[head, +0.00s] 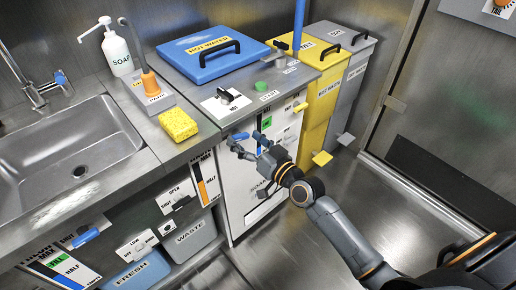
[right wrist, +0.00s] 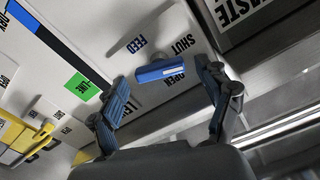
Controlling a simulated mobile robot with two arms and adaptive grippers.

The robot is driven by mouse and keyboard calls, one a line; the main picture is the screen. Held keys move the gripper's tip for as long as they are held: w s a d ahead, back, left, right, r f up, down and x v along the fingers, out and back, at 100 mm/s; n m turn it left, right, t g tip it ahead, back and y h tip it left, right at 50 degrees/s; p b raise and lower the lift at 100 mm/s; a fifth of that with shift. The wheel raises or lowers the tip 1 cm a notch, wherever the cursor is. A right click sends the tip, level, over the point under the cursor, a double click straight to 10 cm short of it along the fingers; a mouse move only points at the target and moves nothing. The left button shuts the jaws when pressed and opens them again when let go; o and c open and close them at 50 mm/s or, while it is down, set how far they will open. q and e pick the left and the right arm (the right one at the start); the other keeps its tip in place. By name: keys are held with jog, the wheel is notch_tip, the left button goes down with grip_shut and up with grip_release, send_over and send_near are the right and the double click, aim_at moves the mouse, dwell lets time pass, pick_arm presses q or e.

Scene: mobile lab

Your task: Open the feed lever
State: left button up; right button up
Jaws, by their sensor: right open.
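The feed lever shows in the right wrist view as a blue bar (right wrist: 162,71) on a grey pivot, on a white panel with FEED, SHUT and OPEN labels beside it. In the head view its blue handle (head: 240,136) shows at the top of the white cabinet front. My right gripper (head: 246,146) is open in front of that panel. In the right wrist view the bar lies between the two spread fingers, with a gap on each side; I see no contact. My left gripper is not in view.
A steel counter with a sink (head: 75,160), yellow sponge (head: 178,124) and soap bottle (head: 117,50) lies left. A blue hot water box (head: 210,62) stands above the cabinet. Yellow (head: 318,95) and grey bins stand right. The floor (head: 300,245) is clear.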

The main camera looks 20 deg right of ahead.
jog(key=v, duration=1.1)
jog(key=shift+s, duration=0.15)
dwell(1.7)
